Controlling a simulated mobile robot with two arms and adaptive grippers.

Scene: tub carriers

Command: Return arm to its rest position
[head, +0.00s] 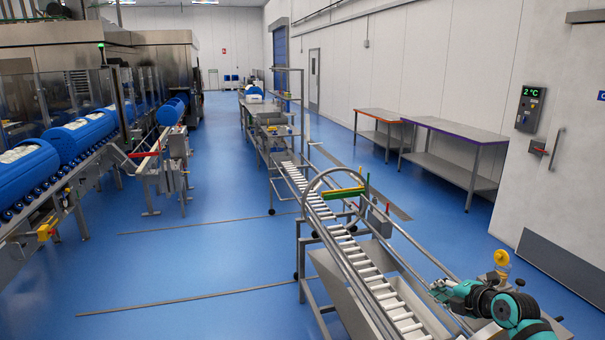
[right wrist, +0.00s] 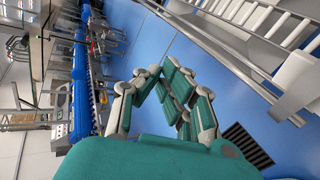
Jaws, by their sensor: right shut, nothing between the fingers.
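My right arm, teal and dark grey, comes into the head view at the bottom right. Its gripper (head: 441,290) is over the near right side of the roller conveyor (head: 367,270). In the right wrist view the gripper's teal fingers (right wrist: 168,90) come together at their tips, shut with nothing between them. Blue floor shows beyond the fingers. My left gripper is in neither view.
Blue tubs (head: 77,135) lie on a roller line at the left. Two steel tables (head: 455,128) stand along the right wall. A door with a temperature display (head: 530,92) is at the far right. Open blue floor (head: 215,215) lies left of the conveyor.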

